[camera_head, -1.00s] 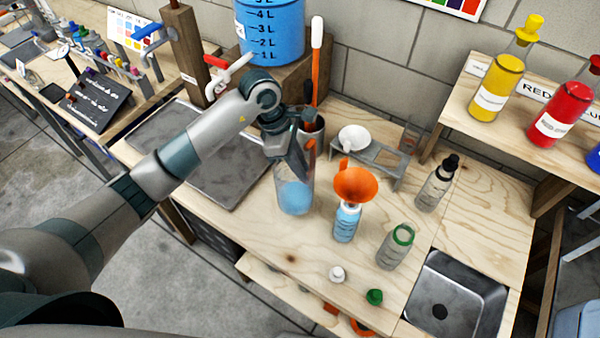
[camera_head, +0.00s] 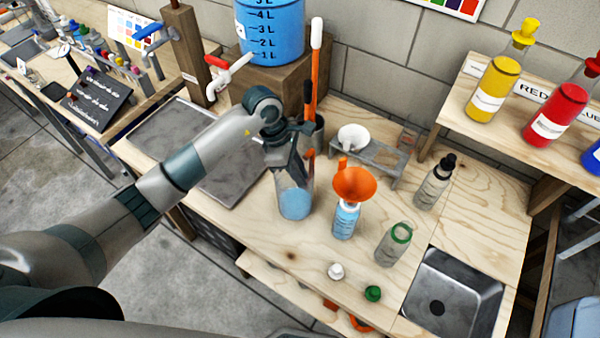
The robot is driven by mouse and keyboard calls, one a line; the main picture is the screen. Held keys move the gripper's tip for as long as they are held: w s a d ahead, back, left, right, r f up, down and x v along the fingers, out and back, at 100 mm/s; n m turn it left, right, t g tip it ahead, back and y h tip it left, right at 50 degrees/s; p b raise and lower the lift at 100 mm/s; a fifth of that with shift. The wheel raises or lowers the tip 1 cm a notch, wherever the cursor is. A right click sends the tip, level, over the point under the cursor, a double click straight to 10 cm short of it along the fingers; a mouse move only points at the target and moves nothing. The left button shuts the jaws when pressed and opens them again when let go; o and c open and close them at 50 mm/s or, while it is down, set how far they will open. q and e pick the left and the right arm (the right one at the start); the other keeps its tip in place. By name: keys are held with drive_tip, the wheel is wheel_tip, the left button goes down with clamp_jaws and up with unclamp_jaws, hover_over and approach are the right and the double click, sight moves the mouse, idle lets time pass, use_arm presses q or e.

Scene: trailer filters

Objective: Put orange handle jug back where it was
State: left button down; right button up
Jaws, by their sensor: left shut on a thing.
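The jug (camera_head: 294,203) is a clear upright cylinder with blue liquid in its lower part. It stands at or just above the wooden counter, left of the funnel bottle; I cannot tell whether its base touches. My left gripper (camera_head: 287,160) is shut on the jug at its upper part and hides much of its top. A strip of orange (camera_head: 309,167) shows at the jug's right side, probably its handle. My right gripper is not in view.
A small bottle (camera_head: 345,222) with an orange funnel (camera_head: 354,184) stands close right of the jug. A grey-green bottle (camera_head: 393,245), dropper bottle (camera_head: 434,184), sink (camera_head: 452,295) and small rack (camera_head: 380,160) are further right. A metal tray (camera_head: 240,172) lies left.

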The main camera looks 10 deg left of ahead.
use_arm(q)
drive_tip(key=shift+f, duration=0.15)
drive_tip(key=c, duration=1.8)
unclamp_jaws()
drive_tip(key=shift+o, duration=0.2)
drive_tip(key=b+v, duration=0.5)
drive_tip(key=v, duration=0.7)
